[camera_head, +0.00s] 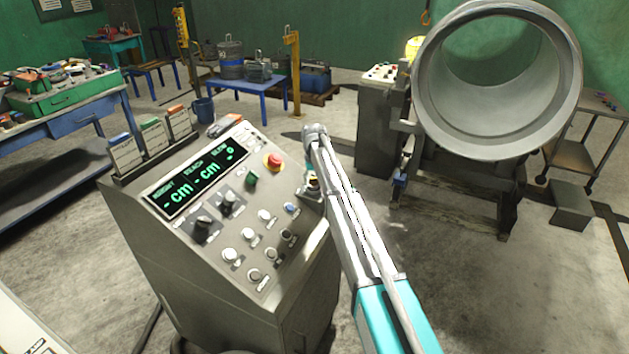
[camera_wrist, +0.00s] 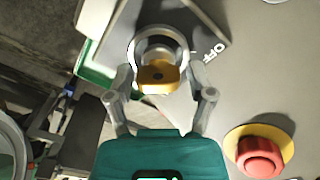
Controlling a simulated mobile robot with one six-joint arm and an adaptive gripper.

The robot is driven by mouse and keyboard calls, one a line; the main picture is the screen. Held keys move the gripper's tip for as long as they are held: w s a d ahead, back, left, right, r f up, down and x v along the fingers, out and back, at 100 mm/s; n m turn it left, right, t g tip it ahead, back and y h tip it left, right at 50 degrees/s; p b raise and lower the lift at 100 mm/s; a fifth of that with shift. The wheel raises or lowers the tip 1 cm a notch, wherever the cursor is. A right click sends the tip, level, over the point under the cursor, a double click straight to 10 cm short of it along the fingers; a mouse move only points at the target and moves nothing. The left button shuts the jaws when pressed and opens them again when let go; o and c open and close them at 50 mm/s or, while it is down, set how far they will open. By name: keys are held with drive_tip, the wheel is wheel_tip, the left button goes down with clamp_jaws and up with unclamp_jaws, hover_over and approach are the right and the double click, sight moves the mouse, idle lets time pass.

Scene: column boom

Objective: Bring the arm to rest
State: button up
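My gripper (camera_wrist: 160,68) is at the right edge of the console (camera_head: 190,260), partly hidden by my arm in the head view. In the wrist view its two grey fingers are spread to either side of a yellow-orange handle (camera_wrist: 158,76). The handle sits in a round metal collar on a dark plate marked OFF. The fingers look apart from the handle, but contact at the tips is hard to see. My arm reaches from the bottom right up to the console's right side.
A red mushroom button (camera_wrist: 261,157) on a yellow ring is close to the right of my gripper. The console also carries a green display (camera_head: 197,180) and several knobs. A large metal ring (camera_head: 430,75) on a stand is to the right, with concrete floor (camera_head: 440,285) before it.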

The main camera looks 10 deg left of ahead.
drive_tip(key=shift+o, duration=0.5)
drive_tip(key=shift+w, duration=0.1)
drive_tip(key=s+d+m, duration=0.1)
drive_tip(key=s+d, duration=0.8)
drive_tip(key=s, duration=0.4)
drive_tip(key=s+d+m, duration=0.1)
drive_tip(key=s+d, duration=0.8)
drive_tip(key=s, duration=0.5)
drive_tip(key=s+d+m, duration=0.2)
drive_tip(key=s+d, duration=0.7)
drive_tip(key=s, duration=0.5)
drive_tip(key=shift+s+d, duration=0.2)
drive_tip(key=shift+d, duration=0.15)
